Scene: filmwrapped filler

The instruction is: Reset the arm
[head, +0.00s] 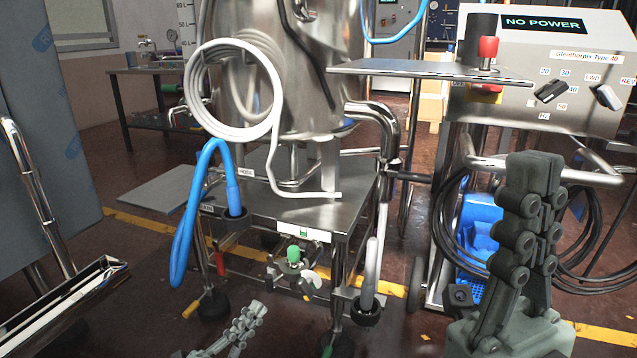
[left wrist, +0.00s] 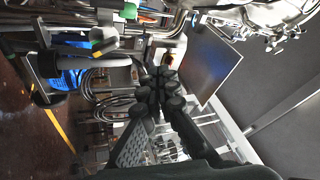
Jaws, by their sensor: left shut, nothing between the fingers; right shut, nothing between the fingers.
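My left gripper (head: 254,310) is low in the head view, small and partly cut off by the bottom edge. Its fingers are together and hold nothing. In the left wrist view its dark fingers (left wrist: 162,76) reach up from the bottom, shut and empty. My right gripper (head: 536,172) stands large and upright at the right of the head view, in front of the grey control machine (head: 550,75). Its fingers are pressed together with nothing between them. Neither gripper visibly touches anything.
A steel tank with a coiled white hose (head: 275,110) and a blue hose (head: 190,215) stands on a wheeled steel cart (head: 300,215). A flat steel plate (head: 430,70) juts out beside the machine. A blue container (head: 480,232) and black cables lie behind my right gripper.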

